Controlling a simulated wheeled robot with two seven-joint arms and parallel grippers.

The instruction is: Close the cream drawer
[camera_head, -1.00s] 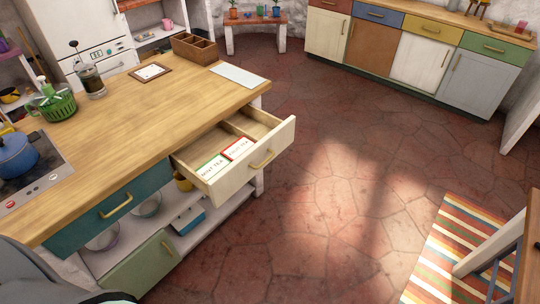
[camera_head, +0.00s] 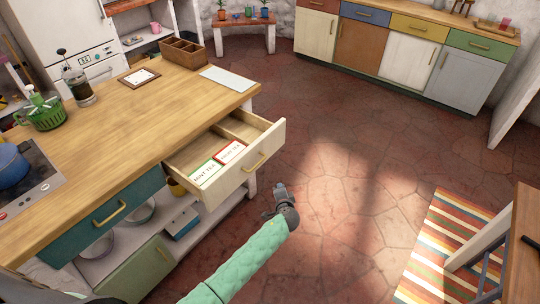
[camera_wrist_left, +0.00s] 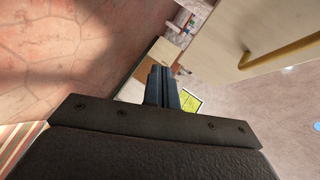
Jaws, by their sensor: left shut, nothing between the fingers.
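The cream drawer (camera_head: 234,178) is pulled out from the wooden-topped island. It holds two flat boxes labelled as tea, one green-edged (camera_head: 205,172) and one red-edged (camera_head: 230,152). Its brass handle (camera_head: 256,162) is on the front. My left gripper (camera_head: 280,190) is shut and empty, to the right of and below the drawer front, apart from it in the head view. In the left wrist view the closed fingers (camera_wrist_left: 162,82) point up the picture, with the cream front (camera_wrist_left: 250,35) and handle (camera_wrist_left: 282,52) at upper right. My right gripper is not in view.
The island top (camera_head: 120,130) carries a hob, a green basket, a French press and a wooden box. A teal drawer (camera_head: 105,215) is shut below it. A striped rug (camera_head: 430,250) and a table are at right. The stone floor (camera_head: 340,190) between is clear.

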